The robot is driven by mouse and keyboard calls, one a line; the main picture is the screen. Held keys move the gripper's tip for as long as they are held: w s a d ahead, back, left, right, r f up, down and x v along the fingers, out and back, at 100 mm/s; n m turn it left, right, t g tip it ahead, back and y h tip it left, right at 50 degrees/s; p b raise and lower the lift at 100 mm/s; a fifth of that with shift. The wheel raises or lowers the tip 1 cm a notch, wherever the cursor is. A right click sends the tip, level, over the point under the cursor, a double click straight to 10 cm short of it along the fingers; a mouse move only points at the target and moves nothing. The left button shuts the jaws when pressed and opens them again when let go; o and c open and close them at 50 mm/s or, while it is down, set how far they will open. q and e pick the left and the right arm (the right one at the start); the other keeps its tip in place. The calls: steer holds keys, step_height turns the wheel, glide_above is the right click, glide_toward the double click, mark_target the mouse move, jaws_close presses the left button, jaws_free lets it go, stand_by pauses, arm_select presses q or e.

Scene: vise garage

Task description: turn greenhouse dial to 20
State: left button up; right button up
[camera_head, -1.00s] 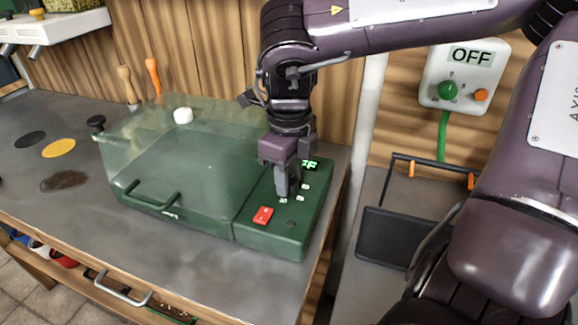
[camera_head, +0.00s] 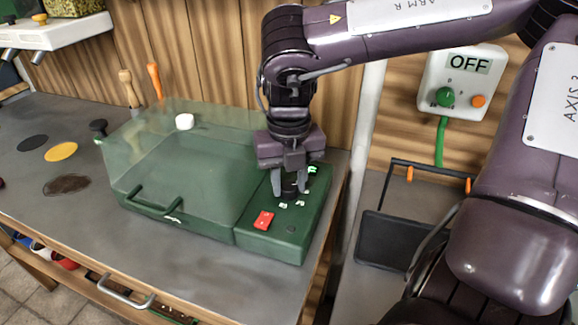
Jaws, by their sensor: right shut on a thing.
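The greenhouse (camera_head: 185,190) is a green box with a clear sloped lid, standing on the grey workbench. Its green control panel (camera_head: 270,238) is at its right end, with a red switch (camera_head: 264,221) and several small white marks. My right gripper (camera_head: 290,192) points straight down over the panel and is shut on the dark dial (camera_head: 290,182), which shows between its fingers. The dial's pointer cannot be made out. The small lit green display (camera_head: 312,169) is mostly hidden behind the gripper, so its reading cannot be told. My left gripper is not in view.
A white wall box (camera_head: 462,80) with an OFF display, a green knob and an orange button hangs at the right. Below it is a black tray (camera_head: 385,240). Two handled tools (camera_head: 155,82) stand behind the greenhouse.

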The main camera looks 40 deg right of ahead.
mark_target(289, 186)
steer(key=shift+m, duration=0.4)
steer(key=o, duration=1)
steer(key=shift+r, duration=0.1)
step_height(289, 186, up, 6)
steer(key=shift+r+p, duration=0.2)
steer(key=shift+p, duration=0.25)
steer(key=shift+r, duration=0.65)
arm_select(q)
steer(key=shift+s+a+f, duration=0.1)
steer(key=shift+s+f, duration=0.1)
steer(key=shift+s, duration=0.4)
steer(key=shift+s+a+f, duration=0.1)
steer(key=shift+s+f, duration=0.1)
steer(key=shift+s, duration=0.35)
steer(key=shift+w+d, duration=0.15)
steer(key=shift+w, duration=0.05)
